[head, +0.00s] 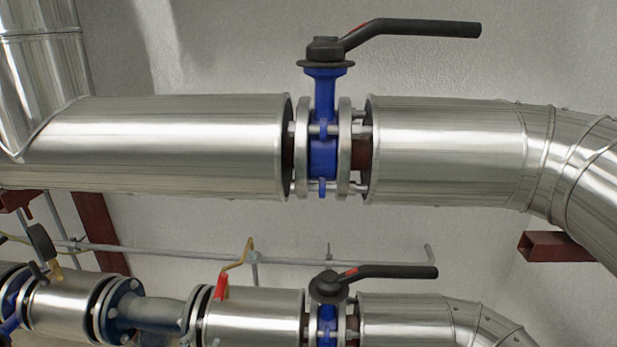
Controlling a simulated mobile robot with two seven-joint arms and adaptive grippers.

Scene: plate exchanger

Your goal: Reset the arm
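Neither of my grippers can be made out in the head view, and no part of my arms shows clearly. The view is filled by pipework. A blue butterfly valve (323,150) sits between flanges in the upper large pipe. Its black lever handle (420,28) points right, roughly along the pipe. A second blue valve (327,322) sits in the lower pipe, with its black lever (390,272) also pointing right.
The upper silver-clad pipe (160,145) spans the view and bends down at the right. A red-handled valve (221,287) and a thin grey pipe (160,248) lie below. A red-brown support (97,230) stands at left. The pale wall (230,50) is behind.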

